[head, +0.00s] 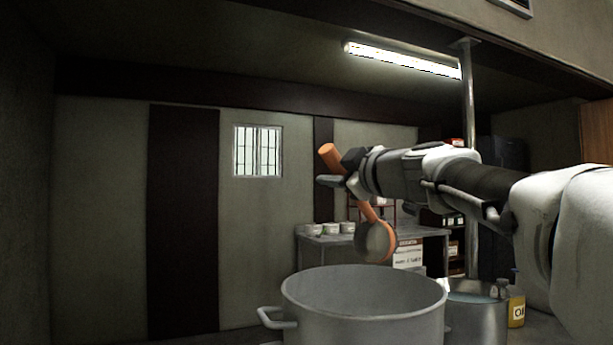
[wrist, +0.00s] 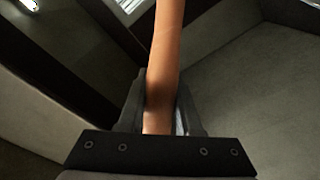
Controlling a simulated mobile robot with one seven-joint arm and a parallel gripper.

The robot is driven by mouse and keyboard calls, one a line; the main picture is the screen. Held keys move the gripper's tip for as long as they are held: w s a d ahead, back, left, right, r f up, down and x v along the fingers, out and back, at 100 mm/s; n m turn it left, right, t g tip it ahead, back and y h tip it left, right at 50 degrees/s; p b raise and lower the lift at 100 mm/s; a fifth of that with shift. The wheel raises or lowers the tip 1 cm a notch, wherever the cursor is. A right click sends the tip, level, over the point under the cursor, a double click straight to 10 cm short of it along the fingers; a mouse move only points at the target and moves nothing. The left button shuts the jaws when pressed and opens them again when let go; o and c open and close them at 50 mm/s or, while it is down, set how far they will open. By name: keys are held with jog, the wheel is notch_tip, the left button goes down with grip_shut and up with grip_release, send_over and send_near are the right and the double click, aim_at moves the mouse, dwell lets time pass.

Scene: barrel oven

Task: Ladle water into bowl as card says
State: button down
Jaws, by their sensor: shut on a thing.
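An orange-handled ladle (head: 376,241) hangs in the head view with its round bowl low, just above the far rim of a large grey pot (head: 300,299). My gripper (head: 332,181) is shut on the ladle's handle near its upper end. The wrist view shows the orange handle (wrist: 163,60) between the two dark fingers of my gripper (wrist: 160,105). The inside of the ladle's bowl is too dim to tell whether it holds water. A smaller metal pot (head: 478,322) with pale liquid stands right of the large pot. I cannot make out a card.
A metal table (head: 430,234) behind holds several small white bowls (head: 328,228) and a white labelled box (head: 408,253). A yellow bottle (head: 516,312) stands beside the smaller pot. A vertical pole (head: 470,100) rises behind my arm. The left side is open floor and wall.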

jog(key=w+d+m+g+p, duration=0.5)
jog(key=w+d+m+p, duration=0.8)
jog(key=p, duration=2.7)
jog(key=shift+w+d+r+m+g+y, duration=0.25)
jog(key=shift+w+d+m+g+y, duration=0.15)
jog(key=shift+w+d, duration=0.25)
jog(key=shift+s, duration=0.1)
